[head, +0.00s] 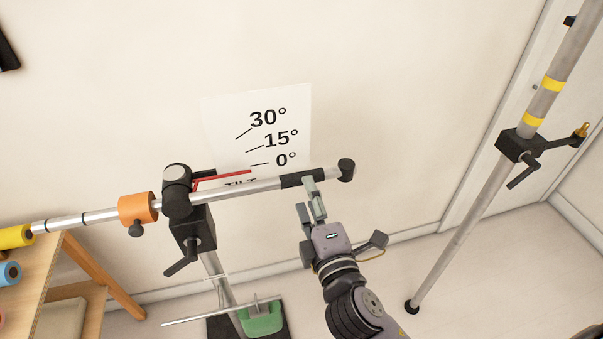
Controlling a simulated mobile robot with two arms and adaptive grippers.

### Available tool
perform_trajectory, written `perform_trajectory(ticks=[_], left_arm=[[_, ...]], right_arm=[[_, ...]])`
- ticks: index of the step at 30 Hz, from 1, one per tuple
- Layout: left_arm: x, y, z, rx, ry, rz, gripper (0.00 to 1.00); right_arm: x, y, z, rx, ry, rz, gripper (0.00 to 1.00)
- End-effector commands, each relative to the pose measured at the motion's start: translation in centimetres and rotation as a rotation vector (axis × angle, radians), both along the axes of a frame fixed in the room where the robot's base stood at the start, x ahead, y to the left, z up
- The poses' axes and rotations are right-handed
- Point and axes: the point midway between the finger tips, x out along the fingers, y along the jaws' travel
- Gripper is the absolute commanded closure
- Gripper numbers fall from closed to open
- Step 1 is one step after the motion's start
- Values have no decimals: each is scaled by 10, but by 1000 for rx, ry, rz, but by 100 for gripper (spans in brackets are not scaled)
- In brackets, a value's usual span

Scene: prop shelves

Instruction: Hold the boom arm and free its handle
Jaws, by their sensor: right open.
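The boom arm (245,188) is a silver tube, nearly level in the head view, rising slightly to the right. It has a black sleeve (301,180) and a black end knob (346,170). It passes through a black pivot head (176,188) on a stand. A red lever or pointer (222,178) extends right from the head. A black lever handle (181,263) sticks out below the head. My right gripper (308,198) is open at the sleeve. One fingertip overlaps the sleeve, the other is below it; contact is unclear. My left gripper is not in view.
An orange collar (137,208) sits on the tube left of the head. A tilt card (260,120) is on the wall behind. A green object (262,318) lies by the stand's base. A wooden shelf (45,282) stands left, a slanted pole (460,230) right.

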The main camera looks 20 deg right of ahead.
Motion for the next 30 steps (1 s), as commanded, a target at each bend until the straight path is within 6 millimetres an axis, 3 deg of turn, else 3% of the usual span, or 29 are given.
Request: perform_trajectory(ticks=[15, 30], left_arm=[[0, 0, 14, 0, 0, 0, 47], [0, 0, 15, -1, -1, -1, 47]], right_arm=[[57, 0, 1, 0, -2, -1, 49], [66, 0, 0, 1, -1, -1, 49]])
